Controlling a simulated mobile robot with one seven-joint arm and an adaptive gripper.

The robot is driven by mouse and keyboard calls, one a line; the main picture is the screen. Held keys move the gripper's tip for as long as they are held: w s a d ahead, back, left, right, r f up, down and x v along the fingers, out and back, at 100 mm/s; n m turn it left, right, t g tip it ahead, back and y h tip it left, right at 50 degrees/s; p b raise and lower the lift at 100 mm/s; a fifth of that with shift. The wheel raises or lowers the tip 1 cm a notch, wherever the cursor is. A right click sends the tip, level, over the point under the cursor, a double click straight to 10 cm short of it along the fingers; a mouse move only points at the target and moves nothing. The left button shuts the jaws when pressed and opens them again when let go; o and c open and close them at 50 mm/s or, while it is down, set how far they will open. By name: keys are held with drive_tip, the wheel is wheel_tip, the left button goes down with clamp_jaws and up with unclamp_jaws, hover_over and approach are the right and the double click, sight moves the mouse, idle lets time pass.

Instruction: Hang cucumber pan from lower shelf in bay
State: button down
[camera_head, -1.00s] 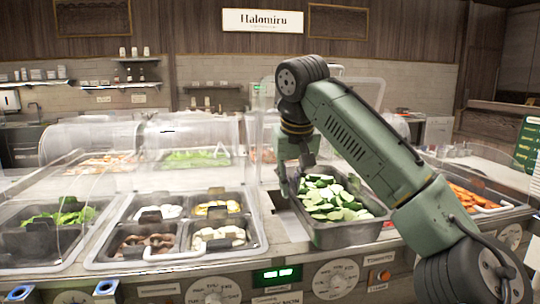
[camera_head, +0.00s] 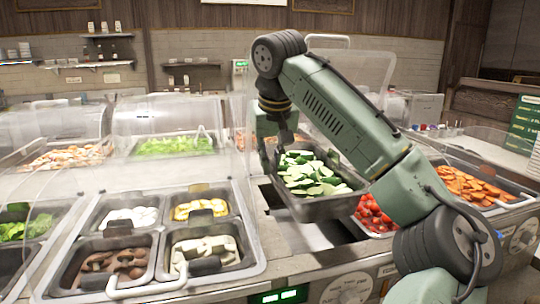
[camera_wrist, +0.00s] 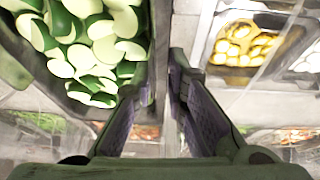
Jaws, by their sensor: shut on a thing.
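The cucumber pan (camera_head: 335,207) is a grey metal pan full of sliced cucumber. It is held above the counter, over an open bay (camera_head: 325,236) whose front part and a dark left strip show. My gripper (camera_head: 280,165) is shut on the pan's left wall. In the wrist view, my gripper (camera_wrist: 163,75) has its two fingers on either side of the cucumber pan's wall (camera_wrist: 160,40), with cucumber on the left. The pan hides the back of the bay.
A tomato pan (camera_head: 375,215) sits right of the bay, and a carrot pan (camera_head: 478,188) farther right. Several small topping pans (camera_head: 205,255) fill the well at left. Clear sneeze guards (camera_head: 215,185) stand close by on the left and behind.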

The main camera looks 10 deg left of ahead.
sight(274, 176)
drive_tip(key=shift+f, duration=1.3)
drive_tip(key=shift+f+b, duration=2.15)
drive_tip(key=shift+f, duration=1.55)
drive_tip(key=shift+s+f+b, duration=0.3)
drive_tip(key=shift+f, duration=0.45)
drive_tip(key=c, duration=1.5)
unclamp_jaws()
drive_tip(key=shift+d, duration=0.1)
drive_tip(key=v, duration=1.2)
drive_tip(key=shift+r, duration=0.1)
